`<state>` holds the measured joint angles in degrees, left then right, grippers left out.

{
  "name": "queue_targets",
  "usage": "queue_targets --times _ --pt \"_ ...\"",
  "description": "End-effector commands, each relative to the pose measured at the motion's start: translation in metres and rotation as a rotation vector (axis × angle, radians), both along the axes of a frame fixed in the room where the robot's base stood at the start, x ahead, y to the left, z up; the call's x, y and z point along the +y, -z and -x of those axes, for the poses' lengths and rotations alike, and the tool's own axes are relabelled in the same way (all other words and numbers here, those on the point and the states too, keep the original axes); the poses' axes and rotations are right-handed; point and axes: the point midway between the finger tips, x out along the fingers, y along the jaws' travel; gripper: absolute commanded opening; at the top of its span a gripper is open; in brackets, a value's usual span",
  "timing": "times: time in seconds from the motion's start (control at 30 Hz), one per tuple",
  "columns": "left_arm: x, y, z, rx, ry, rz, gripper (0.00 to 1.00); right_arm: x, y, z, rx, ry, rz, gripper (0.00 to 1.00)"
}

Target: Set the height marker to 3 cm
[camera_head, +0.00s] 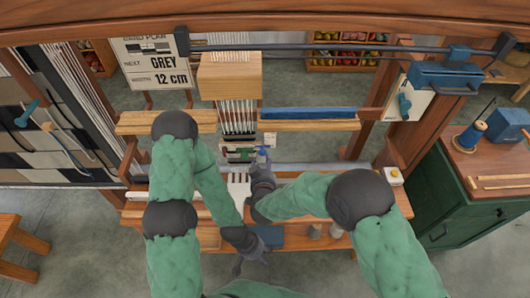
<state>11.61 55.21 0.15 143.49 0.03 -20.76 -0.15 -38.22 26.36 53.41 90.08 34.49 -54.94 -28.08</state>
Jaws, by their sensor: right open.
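The work area in the middle of the wooden loom holds a small dark green and red piece (238,152). A small blue part (262,151) stands just right of it. I cannot tell which of these is the height marker, and no scale reading is legible. My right gripper (261,162) is open, close below the blue part; whether they touch is unclear. My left gripper (239,267) hangs lower, over the front edge of the bench, and its fingers are too small to read.
A wooden block (230,74) hangs above white threads. A blue pad (268,236) and small cylinders (315,231) lie on the bench. A green cabinet (462,204) with a blue spool (470,136) stands at right.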

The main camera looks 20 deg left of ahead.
Motion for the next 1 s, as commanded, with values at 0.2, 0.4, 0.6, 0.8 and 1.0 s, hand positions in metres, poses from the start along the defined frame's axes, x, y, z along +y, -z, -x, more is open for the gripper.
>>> queue_targets --times 0.2,0.4,0.6,0.8,1.0 --pt "0.0 0.016 -0.001 -0.001 0.0 0.0 0.4 0.01 0.019 -0.037 0.001 0.003 -0.002 0.51" --pt "0.0 0.024 -0.001 -0.001 0.0 0.0 0.4 0.017 0.028 -0.061 0.0 0.002 -0.001 0.51" --pt "0.0 0.027 -0.001 -0.001 0.0 0.0 0.4 0.02 0.032 -0.072 0.001 0.002 -0.001 0.51" --pt "0.0 0.027 -0.001 -0.002 -0.001 0.0 0.4 0.02 0.032 -0.073 0.001 0.0 -0.001 0.51" --pt "0.0 0.027 -0.001 -0.002 -0.001 0.0 0.4 0.02 0.032 -0.073 0.001 0.0 -0.001 0.2"
